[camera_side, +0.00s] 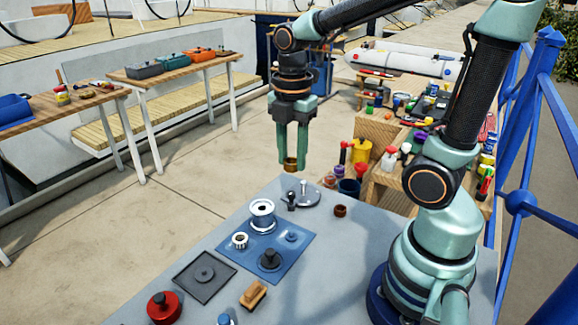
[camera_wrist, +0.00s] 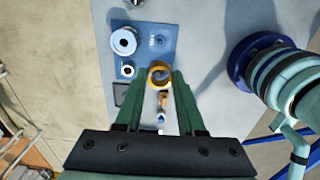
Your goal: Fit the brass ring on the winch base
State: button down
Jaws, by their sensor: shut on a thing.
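The brass ring (camera_side: 291,165) is held between the fingertips of my gripper (camera_side: 291,161), high above the grey table and behind the blue mat in the side view. In the wrist view the ring (camera_wrist: 160,67) shows between the two green fingers (camera_wrist: 160,78), its opening facing the camera. On the blue mat (camera_side: 300,252) stands a dark round base with a short post (camera_side: 270,261), which looks like the winch base. It is apart from the ring, and I cannot make it out in the wrist view.
The mat also carries a silver drum (camera_side: 262,216), a white toothed ring (camera_side: 240,240) and a blue disc (camera_side: 291,236). Around it are a grey square plate (camera_side: 204,274), a red pot (camera_side: 163,308), a wooden brush (camera_side: 253,294) and a small brown cup (camera_side: 340,210). A crowded bench stands behind.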

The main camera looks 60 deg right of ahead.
jog(key=shift+r, duration=0.5)
jog(key=shift+r, duration=0.1)
jog(key=shift+r, duration=1.4)
jog(key=w+d+f+m, duration=0.1)
jog(key=w+d+f, duration=0.1)
jog(key=d+f, duration=0.2)
jog(key=w+d+f+m, duration=0.1)
jog(key=d+f+m, duration=0.1)
jog(key=d+f, duration=0.3)
jog(key=w+d+f+m, duration=0.2)
jog(key=d+f, duration=0.3)
jog(key=shift+w+d+f, duration=0.15)
jog(key=shift+w+d, duration=0.15)
jog(key=shift+w, duration=0.05)
jog(key=shift+d+f, duration=0.15)
jog(key=shift+f, duration=1.45)
